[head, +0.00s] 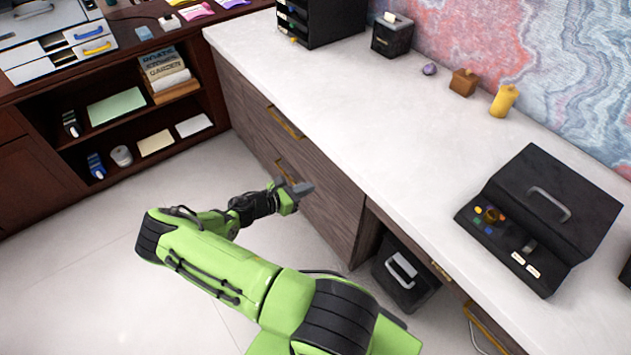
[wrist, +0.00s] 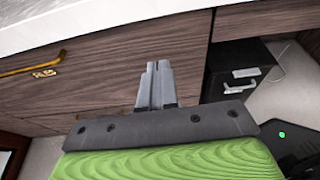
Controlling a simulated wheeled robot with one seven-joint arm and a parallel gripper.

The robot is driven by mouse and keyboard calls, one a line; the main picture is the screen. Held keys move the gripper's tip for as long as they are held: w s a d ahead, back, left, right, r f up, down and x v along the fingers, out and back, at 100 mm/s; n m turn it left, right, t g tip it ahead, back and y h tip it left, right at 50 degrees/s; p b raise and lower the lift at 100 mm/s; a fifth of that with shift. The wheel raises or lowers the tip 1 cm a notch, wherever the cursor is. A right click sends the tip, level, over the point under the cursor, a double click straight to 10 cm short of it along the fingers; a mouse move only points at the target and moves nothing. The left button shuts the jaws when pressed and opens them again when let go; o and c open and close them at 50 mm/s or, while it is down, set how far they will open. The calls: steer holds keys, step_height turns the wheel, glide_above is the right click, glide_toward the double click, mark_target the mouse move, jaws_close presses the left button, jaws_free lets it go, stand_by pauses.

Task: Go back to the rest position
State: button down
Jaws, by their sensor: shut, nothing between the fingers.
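My gripper (head: 303,188) is at the end of my green arm, in front of the wooden drawer fronts of the white-topped desk and below the level of its top. In the wrist view my gripper (wrist: 158,66) has its two grey fingers together with nothing between them. Behind the fingers is a plain dark wood drawer front (wrist: 115,62). I cannot tell exactly how far the fingertips are from it.
The white desktop (head: 390,130) holds a black case (head: 590,215), a yellow bottle (head: 504,101) and a black organizer (head: 318,22). A black box (head: 405,275) stands in the opening under the desk. A dark shelf (head: 75,145) is at left. The floor (head: 75,265) at lower left is clear.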

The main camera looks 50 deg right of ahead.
steer(key=shift+w+a+r, duration=0.1)
steer(key=shift+w+a, duration=0.1)
steer(key=shift+a, duration=0.5)
steer(key=a+r+m+t+y+p, duration=0.2)
steer(key=a+r+m+y, duration=0.35)
steer(key=a+r, duration=0.5)
steer(key=a+r+m+t+y+p, duration=0.2)
steer(key=a+r+m+y, duration=0.5)
steer(key=r, duration=0.6)
steer(key=s+a+r+m+t+p, duration=0.1)
steer(key=s+a+r+t, duration=0.2)
steer(key=s+a+r, duration=0.3)
steer(key=s+a+r+m+t+y+p, duration=0.1)
steer(key=s+a+r+t+p, duration=0.1)
steer(key=s+a+r, duration=0.3)
steer(key=s+r, duration=0.3)
steer(key=r, duration=0.2)
steer(key=shift+a+r+t, duration=0.15)
steer(key=shift+a+t, duration=0.2)
steer(key=shift+t, duration=0.05)
steer(key=shift+s+y, duration=0.1)
steer(key=shift+y, duration=0.15)
